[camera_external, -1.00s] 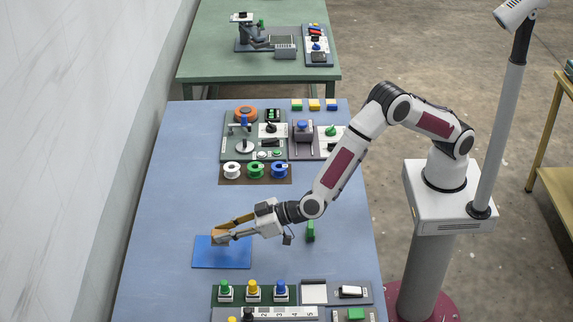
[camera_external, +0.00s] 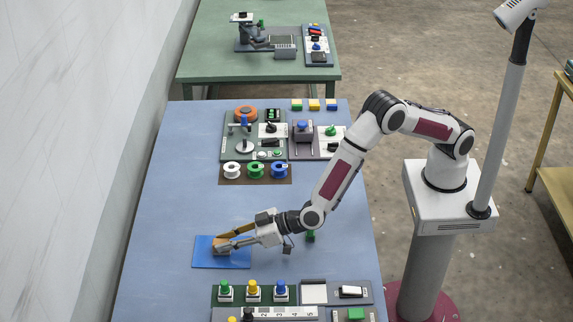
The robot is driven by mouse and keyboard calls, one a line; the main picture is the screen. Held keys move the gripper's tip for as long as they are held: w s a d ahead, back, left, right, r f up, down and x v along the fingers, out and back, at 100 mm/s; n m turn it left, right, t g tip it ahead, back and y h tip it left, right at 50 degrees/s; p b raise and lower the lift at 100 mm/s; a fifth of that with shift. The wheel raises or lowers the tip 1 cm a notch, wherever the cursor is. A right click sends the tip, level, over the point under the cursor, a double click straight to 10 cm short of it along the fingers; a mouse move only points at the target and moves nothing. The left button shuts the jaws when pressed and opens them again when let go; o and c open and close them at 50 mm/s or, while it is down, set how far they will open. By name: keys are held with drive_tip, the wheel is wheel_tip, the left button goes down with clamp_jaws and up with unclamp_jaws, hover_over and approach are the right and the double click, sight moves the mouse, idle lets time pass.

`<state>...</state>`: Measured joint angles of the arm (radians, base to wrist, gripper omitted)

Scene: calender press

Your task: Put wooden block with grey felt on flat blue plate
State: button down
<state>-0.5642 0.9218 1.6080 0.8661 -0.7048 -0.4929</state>
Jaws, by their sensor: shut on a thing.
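The flat blue plate (camera_external: 205,256) lies on the left front part of the blue table. My gripper (camera_external: 222,244) is low over the plate's upper middle. It is shut on the wooden block with grey felt (camera_external: 220,249), which shows small between the fingertips. The fingers hide part of the block. The block is at or very close to the plate's surface; I cannot tell whether it touches. The felt is too small to make out clearly.
A row of green, yellow and blue buttons (camera_external: 253,291) stands in front of the plate. A green block (camera_external: 311,236) stands under my wrist. Three spools (camera_external: 255,170) and control panels (camera_external: 250,140) are farther back. The table's middle left is clear.

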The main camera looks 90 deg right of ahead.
drive_tip(key=shift+f, duration=0.1)
drive_tip(key=c, duration=1.8)
unclamp_jaws()
drive_tip(key=shift+r, duration=0.2)
drive_tip(key=shift+v, duration=6)
